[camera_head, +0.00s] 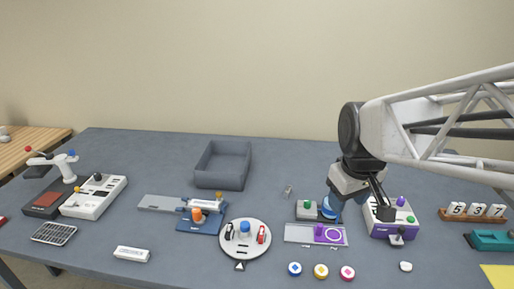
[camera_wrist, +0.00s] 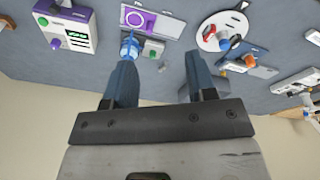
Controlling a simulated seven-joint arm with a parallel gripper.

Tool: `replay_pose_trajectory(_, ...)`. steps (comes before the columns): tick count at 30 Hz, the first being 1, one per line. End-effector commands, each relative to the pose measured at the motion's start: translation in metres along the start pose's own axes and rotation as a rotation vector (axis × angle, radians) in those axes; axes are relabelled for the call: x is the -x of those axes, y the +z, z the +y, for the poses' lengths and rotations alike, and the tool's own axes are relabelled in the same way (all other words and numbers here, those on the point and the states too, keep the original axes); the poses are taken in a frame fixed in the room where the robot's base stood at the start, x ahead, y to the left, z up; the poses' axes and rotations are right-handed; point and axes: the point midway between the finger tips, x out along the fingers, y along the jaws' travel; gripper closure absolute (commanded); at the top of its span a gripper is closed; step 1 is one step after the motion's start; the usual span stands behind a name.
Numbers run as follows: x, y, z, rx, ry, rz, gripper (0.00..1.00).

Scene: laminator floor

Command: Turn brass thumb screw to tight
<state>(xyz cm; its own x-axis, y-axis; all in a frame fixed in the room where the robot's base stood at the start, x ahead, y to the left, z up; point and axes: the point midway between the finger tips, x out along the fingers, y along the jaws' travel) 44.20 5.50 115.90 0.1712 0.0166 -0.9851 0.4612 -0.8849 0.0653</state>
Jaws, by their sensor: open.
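A small brass-coloured knob (camera_head: 219,195), which looks like the thumb screw, stands at the back right of a blue fixture (camera_head: 200,226) with a grey plate, left of centre on the table. An orange knob (camera_head: 197,214) is in front of it. In the wrist view the fixture (camera_wrist: 262,71) and orange knob (camera_wrist: 249,61) are at the upper right; the screw is hard to make out. My gripper (camera_head: 362,208) is above the table's right half, well right of the screw. Its fingers (camera_wrist: 158,57) are apart with nothing between them. The screw's tightness cannot be told.
A round white turntable (camera_head: 244,252) with several small items stands just right of the fixture. A grey bin (camera_head: 223,165) is behind. Below my gripper are a green-button box (camera_head: 306,209), a purple-marked plate (camera_head: 296,234) and a purple-white device (camera_head: 391,226).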

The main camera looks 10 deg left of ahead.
Motion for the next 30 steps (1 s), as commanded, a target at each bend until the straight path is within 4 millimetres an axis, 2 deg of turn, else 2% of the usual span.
replay_pose_trajectory(3, -0.006, -0.029, -0.003, 0.092, -0.010, -0.011, 0.49)
replay_pose_trajectory(17, -0.036, -0.133, -0.026, 0.450, -0.045, -0.037, 0.49)
replay_pose_trajectory(30, -0.083, -0.229, -0.069, 0.791, -0.083, -0.058, 0.49)
